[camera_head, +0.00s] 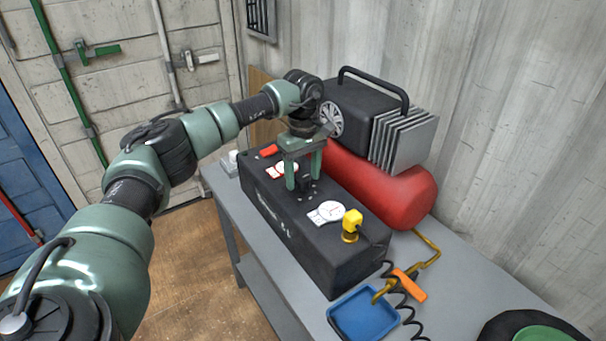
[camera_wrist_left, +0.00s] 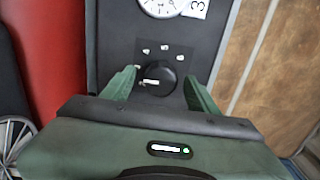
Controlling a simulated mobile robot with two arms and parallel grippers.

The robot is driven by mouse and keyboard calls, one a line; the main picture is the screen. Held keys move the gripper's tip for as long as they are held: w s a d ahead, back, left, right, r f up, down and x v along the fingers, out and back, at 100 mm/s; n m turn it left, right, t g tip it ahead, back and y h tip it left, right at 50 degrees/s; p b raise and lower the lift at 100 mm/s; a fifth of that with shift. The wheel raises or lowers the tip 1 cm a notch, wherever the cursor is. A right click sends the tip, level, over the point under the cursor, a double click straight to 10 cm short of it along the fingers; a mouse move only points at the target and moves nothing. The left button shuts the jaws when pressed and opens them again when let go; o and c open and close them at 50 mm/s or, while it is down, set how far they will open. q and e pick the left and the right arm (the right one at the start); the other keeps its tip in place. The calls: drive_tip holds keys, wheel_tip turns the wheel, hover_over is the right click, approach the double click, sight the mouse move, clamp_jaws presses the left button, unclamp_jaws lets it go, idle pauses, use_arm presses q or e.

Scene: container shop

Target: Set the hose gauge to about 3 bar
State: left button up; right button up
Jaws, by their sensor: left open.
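My left gripper (camera_head: 303,182) points down over the black panel box (camera_head: 340,258), its fingers apart. In the left wrist view a round black knob (camera_wrist_left: 157,80) with a white pointer mark sits between the open fingers of the gripper (camera_wrist_left: 159,84); I cannot tell whether they touch it. Several small white marks lie beyond the knob. A white dial gauge (camera_head: 331,210) with a label lies on the box near its front end; a dial (camera_wrist_left: 162,4) is cut off by the wrist view's top edge. Another dial (camera_head: 287,168) is partly hidden by the gripper. The needle readings are too small to tell.
A yellow knob (camera_head: 352,221) stands near the front dial. A red tank (camera_head: 402,198) and black compressor (camera_head: 362,108) stand behind the box.

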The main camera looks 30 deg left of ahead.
sight(303, 177)
use_arm(q)
wheel_tip(303, 177, up, 8)
drive_tip(key=shift+f+b, duration=0.1)
drive_tip(key=shift+b, duration=0.7)
